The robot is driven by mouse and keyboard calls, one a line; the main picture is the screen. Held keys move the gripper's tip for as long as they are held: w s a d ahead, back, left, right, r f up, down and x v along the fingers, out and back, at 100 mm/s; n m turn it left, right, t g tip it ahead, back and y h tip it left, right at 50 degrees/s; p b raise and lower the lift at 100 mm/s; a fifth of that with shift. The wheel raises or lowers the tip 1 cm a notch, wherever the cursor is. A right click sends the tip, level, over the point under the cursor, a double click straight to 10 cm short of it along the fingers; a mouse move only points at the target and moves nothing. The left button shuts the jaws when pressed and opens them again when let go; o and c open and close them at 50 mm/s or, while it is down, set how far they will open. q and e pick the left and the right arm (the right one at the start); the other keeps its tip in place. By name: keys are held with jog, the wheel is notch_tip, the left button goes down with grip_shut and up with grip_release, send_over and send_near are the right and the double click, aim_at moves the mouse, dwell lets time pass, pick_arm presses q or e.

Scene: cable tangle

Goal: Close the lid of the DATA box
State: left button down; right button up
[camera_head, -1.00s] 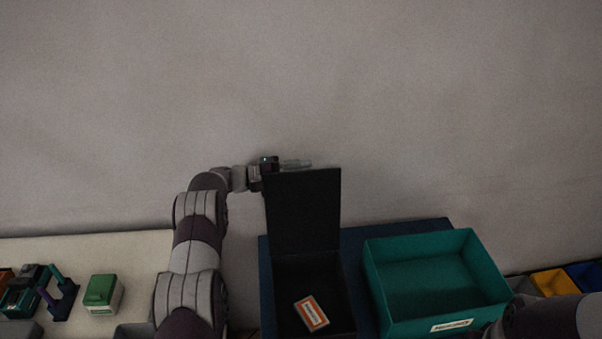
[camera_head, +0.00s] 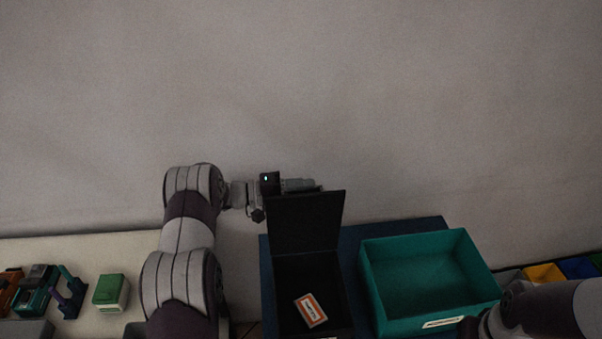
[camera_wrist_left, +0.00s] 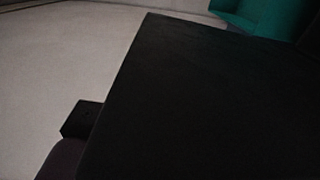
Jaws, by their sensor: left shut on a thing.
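A black box (camera_head: 290,322) stands open with its lid (camera_head: 306,222) raised at its back edge; I take it as the DATA box, though no such label is readable. An orange-and-white card (camera_head: 310,310) lies inside. My left gripper (camera_head: 305,185) is at the lid's top edge, shut on it, its fingers partly hidden. In the left wrist view the dark lid (camera_wrist_left: 210,100) fills much of the picture, with a dark gripper part at its left edge. My right arm shows at the lower right, its gripper out of view.
A teal open box (camera_head: 372,290) stands right of the black box on a dark blue mat (camera_head: 354,240). Yellow (camera_head: 543,273) and blue bins are at far right. A green-and-white box (camera_head: 111,292) and tools are on the pale table at left. A grey wall stands behind.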

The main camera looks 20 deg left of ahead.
aim_at(306, 202)
pick_arm(q)
jog(key=s, duration=0.1)
jog(key=s+d+m, duration=0.1)
jog(key=s+d+m+p, duration=0.1)
jog(key=s, duration=0.1)
jog(key=shift+s+r, duration=0.1)
jog(key=shift+r, duration=0.05)
jog(key=shift+s+d+f+m, duration=0.1)
jog(key=shift+s+d+m, duration=0.1)
jog(key=shift+s+m, duration=0.2)
jog(key=shift+s+d+f+m, duration=0.1)
jog(key=shift+s+d+m, duration=0.15)
jog(key=shift+s, duration=0.2)
